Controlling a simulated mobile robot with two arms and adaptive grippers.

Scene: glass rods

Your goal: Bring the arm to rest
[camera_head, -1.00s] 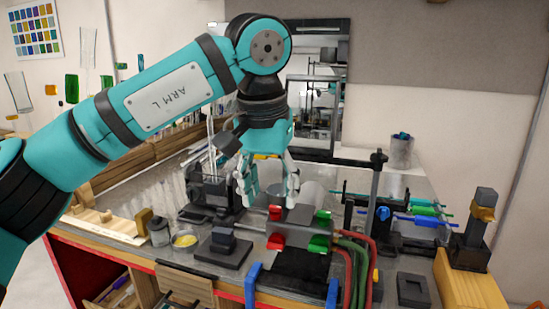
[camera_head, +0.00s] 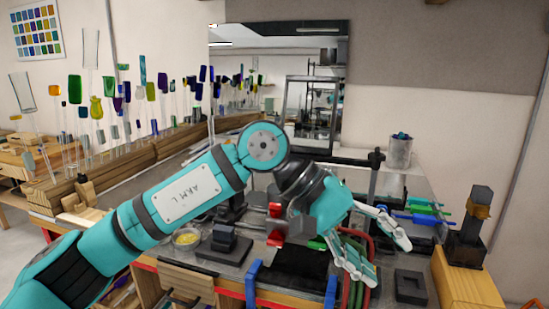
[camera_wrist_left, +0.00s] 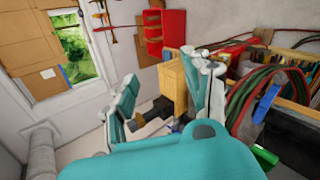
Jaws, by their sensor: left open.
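My left gripper (camera_head: 382,250) is open and empty, above the front right part of the bench, over the red and green hoses. Its fingers point to the right and downward. In the left wrist view the gripper (camera_wrist_left: 165,95) also shows open, with nothing between its fingers except the room behind. My right gripper is in neither view.
A dark block-shaped stand (camera_head: 468,235) sits on a wooden cabinet (camera_head: 466,280) to the gripper's right. Coloured rods (camera_head: 425,210) lie on a rack behind it. A yellow-filled dish (camera_head: 187,239) and a black block (camera_head: 224,248) stand near the forearm. Hoses (camera_head: 355,285) hang at the front edge.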

